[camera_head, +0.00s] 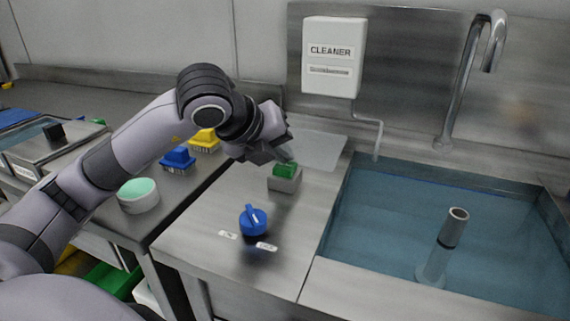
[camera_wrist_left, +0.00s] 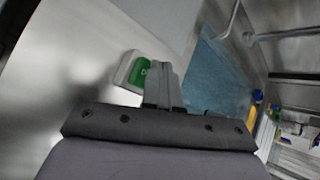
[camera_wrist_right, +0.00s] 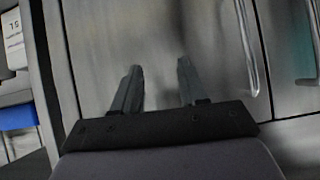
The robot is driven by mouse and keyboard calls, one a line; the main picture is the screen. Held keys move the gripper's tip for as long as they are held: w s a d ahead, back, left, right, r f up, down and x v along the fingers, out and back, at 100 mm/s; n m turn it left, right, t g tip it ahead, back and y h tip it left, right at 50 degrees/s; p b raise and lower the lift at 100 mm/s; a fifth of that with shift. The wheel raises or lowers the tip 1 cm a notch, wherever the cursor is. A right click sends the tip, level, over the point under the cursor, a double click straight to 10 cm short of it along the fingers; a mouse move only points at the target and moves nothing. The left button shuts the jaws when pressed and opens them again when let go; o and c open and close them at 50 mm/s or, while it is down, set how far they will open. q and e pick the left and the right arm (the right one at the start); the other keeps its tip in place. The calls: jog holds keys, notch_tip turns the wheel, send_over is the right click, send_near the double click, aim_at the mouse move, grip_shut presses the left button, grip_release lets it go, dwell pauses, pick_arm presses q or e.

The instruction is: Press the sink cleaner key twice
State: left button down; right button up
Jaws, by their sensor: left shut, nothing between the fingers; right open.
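The cleaner key is a green button on a grey box (camera_head: 285,184), on the steel counter left of the sink. The green key (camera_head: 285,169) also shows in the left wrist view (camera_wrist_left: 139,73). My left gripper (camera_head: 288,157) is shut and empty, with its fingertips close above the green key; I cannot tell whether they touch it. The shut fingers also show in the left wrist view (camera_wrist_left: 160,84), beside the key. The white CLEANER dispenser (camera_head: 333,57) hangs on the wall behind. My right gripper (camera_wrist_right: 160,88) is open and empty in front of steel cabinet doors.
The sink (camera_head: 440,230) holds blue water and an upright pipe (camera_head: 453,228). A tap (camera_head: 470,75) stands behind it. A blue knob (camera_head: 253,220) is on the counter in front of the key. Blue (camera_head: 178,158) and yellow (camera_head: 205,139) brushes and a round tub (camera_head: 138,197) stand left.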

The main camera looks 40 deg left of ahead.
aim_at(281, 166)
pick_arm(q)
jog(key=shift+s+d+f+b, duration=0.1)
jog(key=shift+d+f+b, duration=0.1)
jog(key=shift+f+b, duration=0.25)
jog(key=shift+s+d+f+b, duration=0.1)
jog(key=shift+d+f+b, duration=0.1)
jog(key=shift+f+b, duration=0.25)
dwell(0.8)
jog(key=shift+a+r+p, duration=0.25)
jog(key=shift+r+p, duration=0.4)
jog(key=shift+r, duration=0.3)
jog(key=shift+w+r, duration=0.1)
jog(key=shift+w+r+p, duration=0.3)
jog(key=shift+r+p, duration=0.4)
notch_tip(281, 166, up, 4)
jog(key=p, duration=0.2)
jog(key=shift+a+f+p, duration=0.1)
jog(key=shift+f+p, duration=0.05)
jog(key=shift+p, duration=0.15)
jog(key=shift+s, duration=0.1)
jog(key=shift+f, duration=0.1)
